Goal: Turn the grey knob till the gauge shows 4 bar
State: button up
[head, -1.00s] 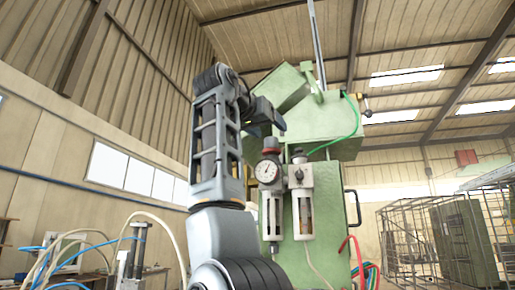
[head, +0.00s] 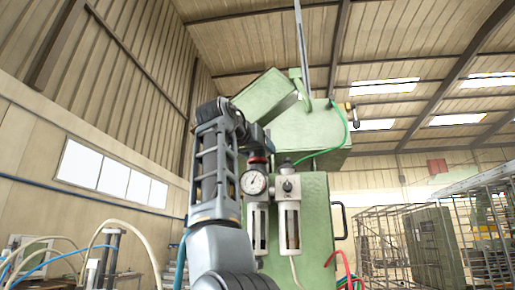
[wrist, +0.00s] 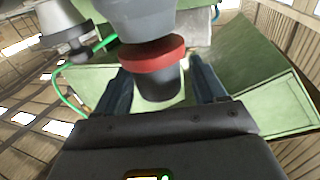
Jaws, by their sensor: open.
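The dark grey knob (wrist: 166,84) shows in the wrist view, with a red ring (wrist: 158,53) at its base on the grey regulator body. My gripper (wrist: 160,76) is open, with one finger on each side of the knob and a visible gap on both sides. In the head view my gripper (head: 262,142) is just above the red ring, and the knob is hidden behind it. The round white gauge (head: 254,182) sits just below the red ring. Its dial faces the head camera, but the needle and numbers are too small to read.
A second grey-topped unit (head: 289,188) stands close on the right of the regulator. Both are mounted in front of a green machine cabinet (head: 316,215) with a black handle. Loose hoses (head: 140,232) lie at the left. A wire cage (head: 395,245) stands at the far right.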

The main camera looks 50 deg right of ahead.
jog(key=c, duration=0.9)
jog(key=shift+c, duration=0.2)
jog(key=shift+n+t+b, duration=0.3)
jog(key=shift+t, duration=0.1)
jog(key=n+t+y+b, duration=0.1)
jog(key=n+t+y, duration=0.1)
jog(key=t, duration=0.2)
jog(key=shift+s+n, duration=0.1)
jog(key=shift+n, duration=0.3)
jog(key=n+t+y+b, duration=0.1)
jog(key=n+t+y, duration=0.3)
jog(key=y, duration=0.1)
jog(key=shift+d+n+t+y, duration=0.1)
jog(key=shift+n+t+y, duration=0.2)
jog(key=shift+t, duration=0.1)
jog(key=n+t+y, duration=0.1)
jog(key=n+y, duration=0.1)
jog(key=y, duration=0.1)
jog(key=n+t+y, duration=0.1)
jog(key=n+y, duration=0.1)
jog(key=y, duration=0.1)
jog(key=shift+r+t, duration=0.1)
jog(key=shift+t, duration=0.2)
jog(key=shift+n+y+p, duration=0.3)
jog(key=shift+n+y, duration=1.5)
jog(key=shift+y, duration=1.3)
